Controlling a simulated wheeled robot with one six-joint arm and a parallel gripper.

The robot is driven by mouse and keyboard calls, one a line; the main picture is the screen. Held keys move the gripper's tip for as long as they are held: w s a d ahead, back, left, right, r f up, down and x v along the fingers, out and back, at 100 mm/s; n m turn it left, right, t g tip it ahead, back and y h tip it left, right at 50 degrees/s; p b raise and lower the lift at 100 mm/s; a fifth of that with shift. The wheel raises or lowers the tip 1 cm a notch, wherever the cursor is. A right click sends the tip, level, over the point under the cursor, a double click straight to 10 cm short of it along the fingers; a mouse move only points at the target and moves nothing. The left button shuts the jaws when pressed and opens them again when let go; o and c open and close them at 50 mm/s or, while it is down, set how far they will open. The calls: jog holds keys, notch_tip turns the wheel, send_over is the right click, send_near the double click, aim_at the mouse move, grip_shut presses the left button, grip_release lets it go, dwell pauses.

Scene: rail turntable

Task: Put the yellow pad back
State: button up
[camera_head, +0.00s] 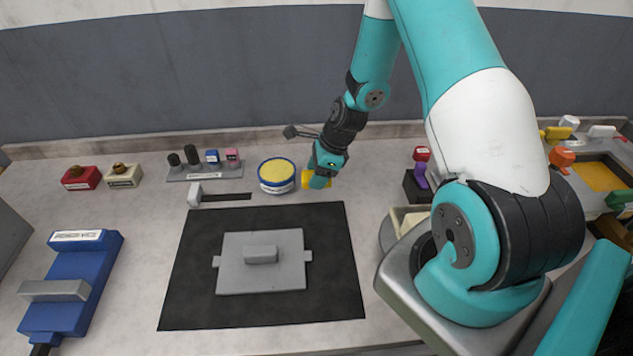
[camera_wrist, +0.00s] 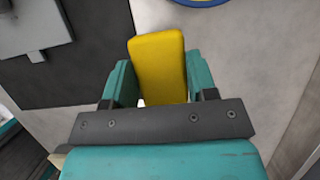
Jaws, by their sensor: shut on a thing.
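The yellow pad (camera_wrist: 158,66) is a small block held between the two teal fingers of my gripper (camera_wrist: 153,85) in the wrist view. In the head view my gripper (camera_head: 318,181) hangs above the table, just right of a round container, and the pad (camera_head: 308,179) shows at its fingers. The round container (camera_head: 276,182) is white and blue with a yellow top. In the wrist view only its blue edge (camera_wrist: 200,2) shows at the top. Whether the pad is clear of the tabletop is hard to tell.
A black mat (camera_head: 200,270) with a grey plate (camera_head: 285,277) lies in front. A grey stand (camera_head: 215,174) with several small stamps is left of the container. A blue device (camera_head: 72,280) stands at left. A black block with a purple-handled stamp (camera_head: 420,175) is at right.

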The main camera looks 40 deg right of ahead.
aim_at(317, 194)
jog(key=shift+f+p, duration=0.35)
jog(key=shift+f, duration=1.7)
jog(key=shift+f, duration=0.1)
jog(key=o, duration=0.8)
